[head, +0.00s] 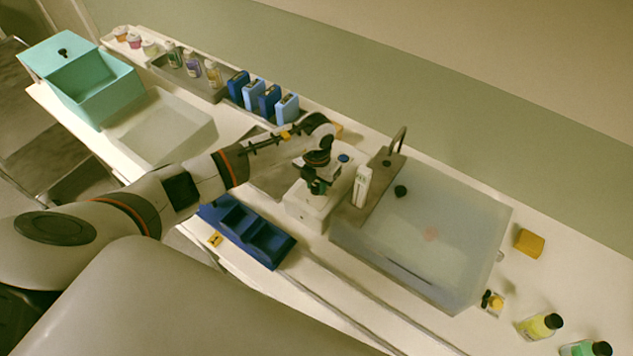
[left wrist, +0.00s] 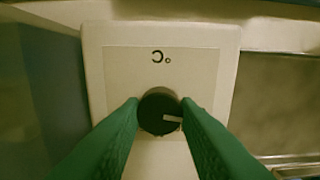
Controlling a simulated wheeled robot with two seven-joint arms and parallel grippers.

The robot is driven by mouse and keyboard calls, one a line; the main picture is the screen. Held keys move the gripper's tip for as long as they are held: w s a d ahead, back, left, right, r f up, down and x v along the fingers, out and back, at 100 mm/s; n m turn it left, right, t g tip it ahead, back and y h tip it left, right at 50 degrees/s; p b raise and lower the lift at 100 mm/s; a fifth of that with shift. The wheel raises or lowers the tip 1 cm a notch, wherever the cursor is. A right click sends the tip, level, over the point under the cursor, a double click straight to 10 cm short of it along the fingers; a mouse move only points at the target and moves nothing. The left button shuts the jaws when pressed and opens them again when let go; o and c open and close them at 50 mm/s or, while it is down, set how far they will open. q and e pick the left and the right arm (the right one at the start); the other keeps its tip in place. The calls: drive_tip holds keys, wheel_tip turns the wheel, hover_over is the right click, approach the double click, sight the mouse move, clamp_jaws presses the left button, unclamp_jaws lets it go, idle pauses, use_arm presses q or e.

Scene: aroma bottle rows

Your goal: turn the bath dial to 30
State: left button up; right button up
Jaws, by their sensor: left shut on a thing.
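The bath dial (left wrist: 153,101) is a dark round knob on a pale panel (left wrist: 207,85) in the left wrist view. Its white mark points to the right in that view, and a "°C" label shows upside down above it. No scale numbers can be read. My left gripper (left wrist: 160,114) has its two green fingers on either side of the knob, shut on it. In the head view my left gripper (head: 317,190) is over the white control box (head: 303,208) beside the clear water bath (head: 440,245), and it hides the dial. My right gripper is not in view.
A blue compartment tray (head: 247,232) lies in front of the control box. A white upright device (head: 361,186) stands between box and bath. Blue boxes (head: 262,97), bottles (head: 193,64) and a teal box (head: 95,85) stand toward the back left. A yellow sponge (head: 529,242) lies right of the bath.

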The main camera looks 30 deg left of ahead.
use_arm(q)
drive_tip(key=shift+w+f+m+b, duration=0.1)
drive_tip(key=shift+m+b, duration=1.9)
drive_tip(key=shift+b, duration=0.2)
drive_tip(key=m+b, duration=0.2)
drive_tip(key=shift+m, duration=0.3)
drive_tip(key=shift+r+m+b, duration=0.2)
drive_tip(key=shift+m+b, duration=0.4)
drive_tip(key=shift+b, duration=0.15)
drive_tip(key=o, duration=1)
drive_tip(key=shift+c, duration=0.2)
drive_tip(key=shift+r, duration=0.1)
